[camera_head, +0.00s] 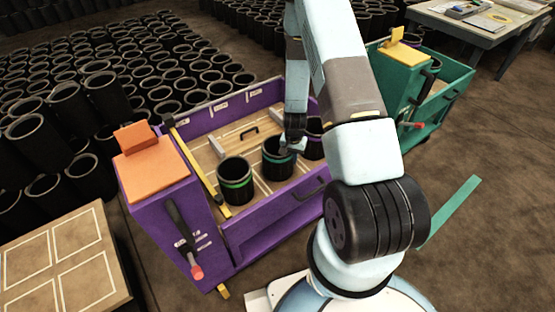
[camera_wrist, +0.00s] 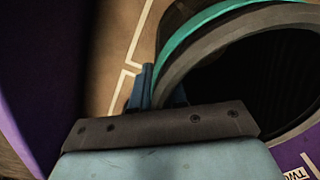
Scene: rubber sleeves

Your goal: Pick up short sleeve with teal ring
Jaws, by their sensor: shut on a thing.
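The black sleeve with the teal ring (camera_head: 275,166) stands upright in the purple cart (camera_head: 262,226), in the middle of three sleeves. My gripper (camera_head: 291,146) reaches down to its rim. In the wrist view my gripper (camera_wrist: 162,92) is shut on the wall of this sleeve (camera_wrist: 213,46), with one finger outside and the other inside the rim. The sleeve's base is hidden in the wrist view, so I cannot tell there whether it touches the cart floor.
A sleeve with a green ring (camera_head: 235,183) stands to the left, and a purple-ringed sleeve (camera_head: 313,138) stands to the right, partly behind my arm. The cart's walls surround them. A teal cart (camera_head: 448,92) stands at the right and a wooden platform (camera_head: 60,262) at the lower left.

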